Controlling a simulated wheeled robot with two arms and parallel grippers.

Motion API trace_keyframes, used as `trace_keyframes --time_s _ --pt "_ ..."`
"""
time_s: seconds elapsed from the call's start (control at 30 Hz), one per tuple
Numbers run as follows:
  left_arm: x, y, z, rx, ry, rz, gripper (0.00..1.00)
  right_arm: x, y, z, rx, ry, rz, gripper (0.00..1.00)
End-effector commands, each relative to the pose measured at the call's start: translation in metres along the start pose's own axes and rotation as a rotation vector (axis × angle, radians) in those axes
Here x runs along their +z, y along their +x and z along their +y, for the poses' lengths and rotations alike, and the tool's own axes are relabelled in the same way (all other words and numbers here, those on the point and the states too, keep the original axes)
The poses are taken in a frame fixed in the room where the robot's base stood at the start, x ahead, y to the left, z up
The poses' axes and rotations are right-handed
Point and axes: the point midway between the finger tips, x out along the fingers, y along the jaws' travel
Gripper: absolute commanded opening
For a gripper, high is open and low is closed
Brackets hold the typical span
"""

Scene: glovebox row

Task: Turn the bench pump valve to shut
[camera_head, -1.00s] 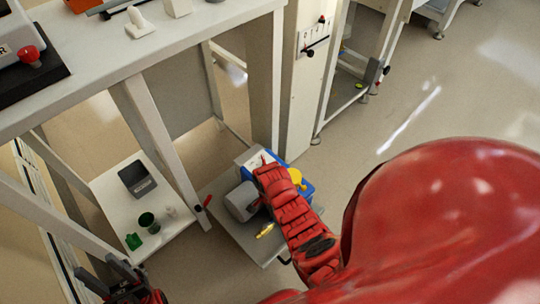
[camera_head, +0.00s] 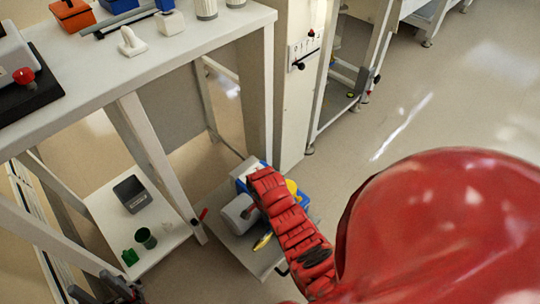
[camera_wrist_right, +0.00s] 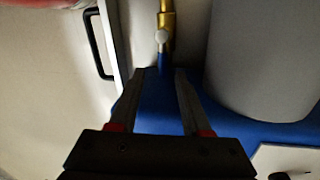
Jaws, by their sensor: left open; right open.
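The bench pump has a grey cylinder (camera_head: 238,212) on a blue base, partly hidden behind my red right arm in the head view. In the right wrist view the grey cylinder (camera_wrist_right: 265,60) stands right of the brass valve (camera_wrist_right: 166,20), above the blue base (camera_wrist_right: 240,125). A pale round knob (camera_wrist_right: 161,37) sits on the valve, with a narrow blue piece below it. My right gripper (camera_wrist_right: 161,75) is open, its fingertips just short of the knob and either side of the blue piece; contact is unclear. My left gripper (camera_head: 105,290) is open at the lower left.
The pump stands on a low grey shelf (camera_head: 262,262) with a black handle (camera_wrist_right: 98,42). A lower white shelf (camera_head: 175,240) holds a dark box (camera_head: 132,194) and green cups (camera_head: 146,238). The white bench (camera_head: 90,75) and its legs stand above left. Floor at right is open.

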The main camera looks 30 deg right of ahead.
Motion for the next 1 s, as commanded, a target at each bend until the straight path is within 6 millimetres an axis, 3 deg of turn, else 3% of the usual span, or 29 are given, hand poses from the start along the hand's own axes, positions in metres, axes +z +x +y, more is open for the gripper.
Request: trace_keyframes --time_s 0.1,0.3,0.43,0.63,1.0 --pt "-0.002 0.012 -0.001 0.000 0.000 0.000 0.50 -0.001 -0.037 -0.001 -0.008 0.001 0.001 0.48" --pt "-0.004 0.022 -0.001 0.000 0.000 0.000 0.50 -0.001 -0.089 -0.001 -0.006 0.002 0.000 0.48" --pt "-0.008 0.049 -0.002 0.000 0.000 0.001 0.50 0.000 -0.122 0.001 -0.001 0.001 -0.001 0.48" --pt "-0.011 0.063 -0.003 0.000 0.000 0.000 0.50 0.000 -0.139 0.001 0.000 0.001 -0.001 0.48" --pt "-0.011 0.063 -0.003 0.000 0.000 0.000 0.50 0.000 -0.140 0.000 0.000 0.001 -0.001 0.48"
